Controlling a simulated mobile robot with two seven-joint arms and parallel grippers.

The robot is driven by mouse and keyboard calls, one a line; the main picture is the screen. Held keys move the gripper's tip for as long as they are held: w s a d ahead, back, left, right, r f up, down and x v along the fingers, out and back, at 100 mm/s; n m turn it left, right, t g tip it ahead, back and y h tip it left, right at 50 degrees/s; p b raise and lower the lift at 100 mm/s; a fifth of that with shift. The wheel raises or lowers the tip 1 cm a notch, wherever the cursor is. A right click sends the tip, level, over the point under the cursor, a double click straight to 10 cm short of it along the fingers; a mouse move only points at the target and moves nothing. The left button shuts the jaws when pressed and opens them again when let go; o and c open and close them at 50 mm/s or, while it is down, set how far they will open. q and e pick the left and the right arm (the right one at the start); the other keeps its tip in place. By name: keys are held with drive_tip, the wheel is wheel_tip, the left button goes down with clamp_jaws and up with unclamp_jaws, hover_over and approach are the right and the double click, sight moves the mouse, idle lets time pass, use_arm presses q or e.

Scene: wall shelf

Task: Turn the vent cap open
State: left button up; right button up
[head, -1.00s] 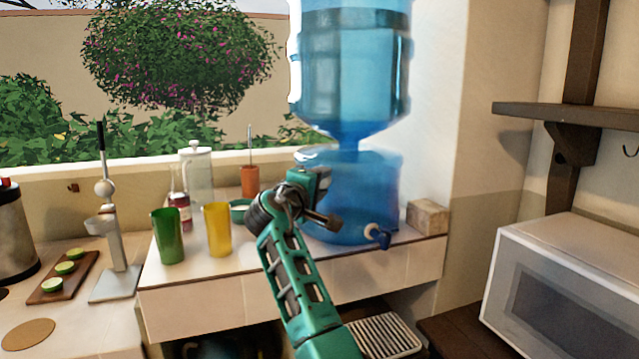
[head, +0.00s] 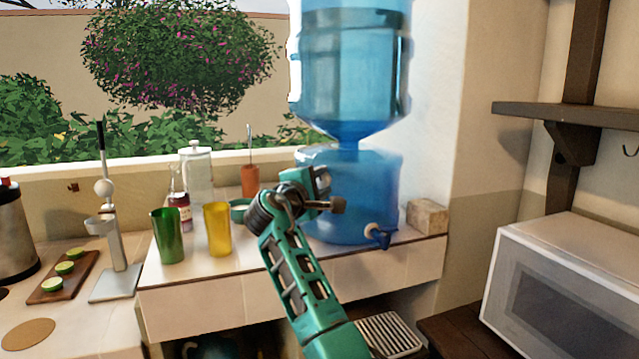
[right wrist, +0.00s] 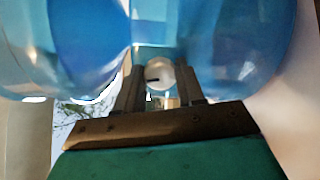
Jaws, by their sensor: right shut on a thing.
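The vent cap (right wrist: 158,73) is a small pale round piece with a dark slot-like mark, seen between the fingers in the right wrist view. My right gripper (head: 318,181) is in front of the lower blue water container (head: 350,205) in the head view. In the right wrist view the two dark fingers stand either side of the cap, shut on it. In the head view my gripper and wrist hide the cap. My left gripper is not in view.
A large blue bottle (head: 350,75) sits upside down on the container. A blue tap (head: 379,236) sticks out low in front. Green (head: 168,236) and yellow (head: 217,230) cups stand left of my arm. A stone block (head: 428,216) and a microwave (head: 565,290) are to the right.

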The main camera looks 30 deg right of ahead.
drive_tip(key=o, duration=1)
drive_tip(key=shift+s+a, duration=0.25)
drive_tip(key=shift+a, duration=0.25)
drive_tip(key=b+v, duration=0.1)
drive_tip(key=v, duration=1)
drive_tip(key=shift+s+a, duration=0.3)
drive_tip(key=shift+s, duration=0.05)
drive_tip(key=shift+f, duration=0.1)
